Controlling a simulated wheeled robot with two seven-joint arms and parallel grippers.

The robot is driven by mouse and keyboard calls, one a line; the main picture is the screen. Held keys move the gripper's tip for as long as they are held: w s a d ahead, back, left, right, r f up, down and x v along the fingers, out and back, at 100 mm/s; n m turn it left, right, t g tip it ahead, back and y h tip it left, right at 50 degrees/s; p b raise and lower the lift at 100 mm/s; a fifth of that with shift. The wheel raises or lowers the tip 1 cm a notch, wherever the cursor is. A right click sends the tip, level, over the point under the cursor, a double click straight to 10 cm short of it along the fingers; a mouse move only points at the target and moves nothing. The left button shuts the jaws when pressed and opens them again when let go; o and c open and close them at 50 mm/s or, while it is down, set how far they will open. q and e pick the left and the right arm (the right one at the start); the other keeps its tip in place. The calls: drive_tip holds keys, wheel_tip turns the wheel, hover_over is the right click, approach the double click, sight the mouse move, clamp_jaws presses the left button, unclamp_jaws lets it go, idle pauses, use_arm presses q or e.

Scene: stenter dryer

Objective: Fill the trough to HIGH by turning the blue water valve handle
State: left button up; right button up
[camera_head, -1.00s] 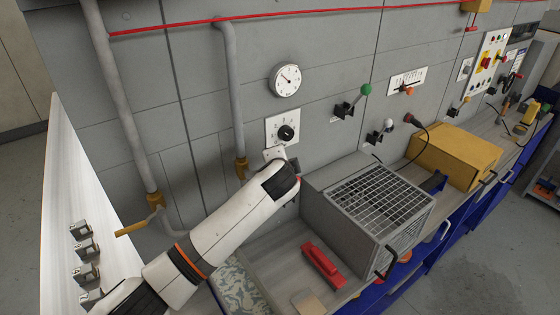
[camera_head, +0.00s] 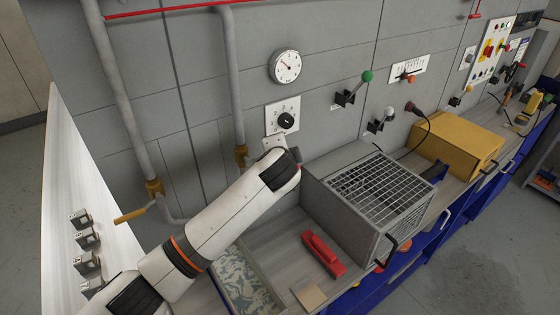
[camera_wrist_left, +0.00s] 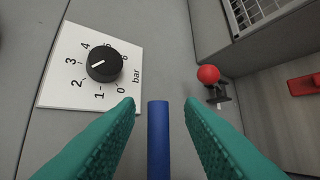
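The blue handle (camera_wrist_left: 158,140) stands upright in the left wrist view, between the two teal fingers of my left gripper (camera_wrist_left: 160,106). A gap shows on each side of it, so the gripper looks open around the handle. In the head view the blue handle and the left fingertips are hidden behind my left wrist, just below the black pressure dial. My right gripper is in neither view. I cannot make out the trough or its level for certain.
The black dial (camera_head: 286,120) marked in bar is close above my left gripper. A red ball knob (camera_wrist_left: 208,74) is at its right. A grey mesh-topped box (camera_head: 330,207) stands right of my forearm. A yellow-handled pipe valve (camera_head: 130,215) is at the left. A red block (camera_head: 323,254) lies on the counter.

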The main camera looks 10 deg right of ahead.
use_arm(q)
drive_tip(key=b+v, duration=0.2)
drive_tip(key=v, duration=0.7)
drive_tip(key=shift+s+b, duration=0.35)
drive_tip(key=shift+a, duration=0.15)
